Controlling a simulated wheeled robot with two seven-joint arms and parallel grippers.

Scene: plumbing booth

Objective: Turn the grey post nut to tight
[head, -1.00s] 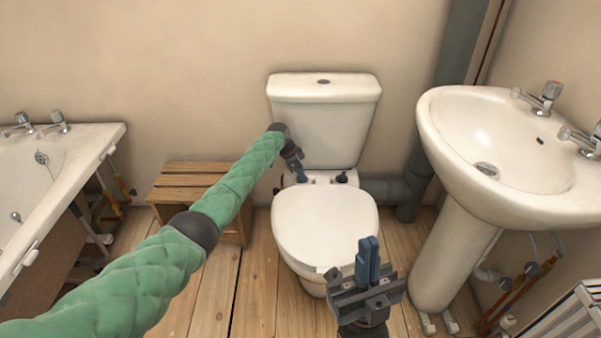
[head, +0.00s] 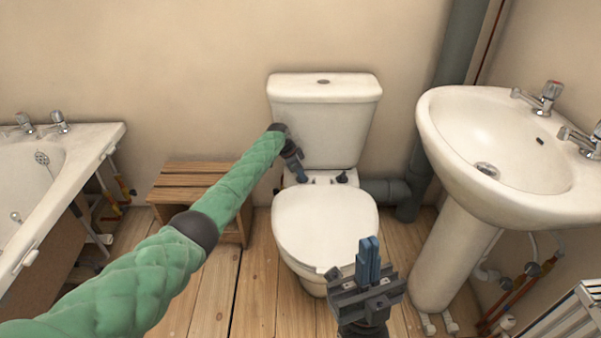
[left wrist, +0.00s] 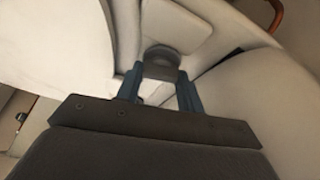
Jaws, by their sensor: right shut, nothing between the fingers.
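The grey post nut (left wrist: 162,66) shows in the left wrist view as a dark grey round piece on a pale surface. The two blue fingers of my left gripper (left wrist: 160,80) stand apart, one on each side of it. I cannot tell whether they press on it. In the head view my left gripper (head: 300,172) points down at the back of the toilet pan, just below the cistern, and hides what is at its tips. My right gripper (head: 368,258) is shut and empty, pointing up in front of the toilet seat.
The toilet cistern (head: 324,115) stands close behind my left gripper. A dark knob (head: 342,178) sits at the seat's back, right of it. The closed lid (head: 325,225) is bare. A wooden stool (head: 190,185) stands left, a basin (head: 500,150) right, a bath (head: 60,180) far left.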

